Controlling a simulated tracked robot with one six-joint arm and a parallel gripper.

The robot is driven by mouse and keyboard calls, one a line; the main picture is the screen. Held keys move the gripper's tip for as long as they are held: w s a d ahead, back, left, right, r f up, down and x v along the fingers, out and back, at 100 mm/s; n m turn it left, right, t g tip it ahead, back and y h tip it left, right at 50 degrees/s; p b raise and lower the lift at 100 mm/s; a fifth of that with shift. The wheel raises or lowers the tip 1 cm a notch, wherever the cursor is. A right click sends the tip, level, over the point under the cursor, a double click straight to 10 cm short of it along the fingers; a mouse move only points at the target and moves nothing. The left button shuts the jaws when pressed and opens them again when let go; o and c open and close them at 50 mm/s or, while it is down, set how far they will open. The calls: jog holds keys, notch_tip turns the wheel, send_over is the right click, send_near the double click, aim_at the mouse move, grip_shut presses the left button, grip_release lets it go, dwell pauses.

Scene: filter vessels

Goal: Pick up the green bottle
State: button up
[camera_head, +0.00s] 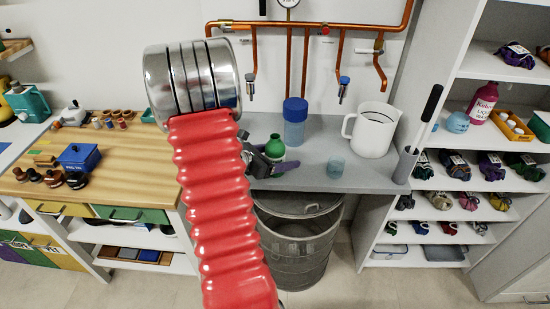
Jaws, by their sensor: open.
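The green bottle (275,147) stands upright on the grey counter, in the middle of the view. It has a short neck and a round body. My gripper (268,160) is dark and shows just right of my red ribbed arm, which hides part of it. Its jaws are open, at the bottle's left and lower side. Part of the bottle's lower body is hidden behind the gripper. I cannot tell whether the jaws touch the bottle.
On the grey counter (320,180) are a blue-lidded container (294,125) behind the bottle, a small clear teal cup (335,168) and a white jug (374,130) to the right. Copper pipes (330,26) run above. A metal bin (299,250) stands below the counter.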

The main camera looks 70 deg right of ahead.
jog(key=shift+s+d+f, duration=0.2)
jog(key=shift+s+d, duration=0.1)
jog(key=shift+c, duration=0.3)
jog(key=c, duration=1.3)
jog(key=shift+r, duration=0.1)
notch_tip(320, 180, up, 10)
dwell(0.7)
